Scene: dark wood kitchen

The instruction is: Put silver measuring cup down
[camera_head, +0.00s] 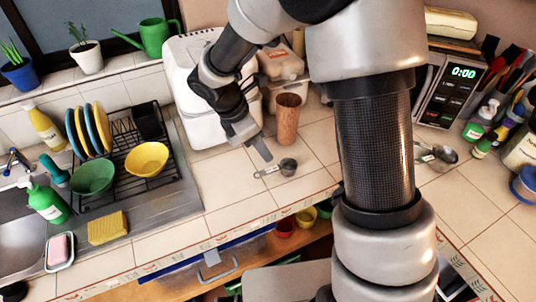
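A small silver measuring cup (288,167) appears to rest on the tiled counter (222,190), near its front edge. Its short handle points left. My gripper (263,154) reaches down from the upper left, and its tip is just above and left of the cup, close to the handle. A narrow gap seems to show between the fingertip and the handle. Only one finger is clear, so I cannot tell how far the gripper is open. A second group of silver measuring spoons or cups (443,155) lies on the counter to the right of my arm.
A brown cup (287,119) stands behind the measuring cup, beside a white appliance (183,60). A dish rack (132,150) with plates and bowls is at left. A microwave or oven (452,90) and bottles are at right. Bare tiles lie left of the measuring cup.

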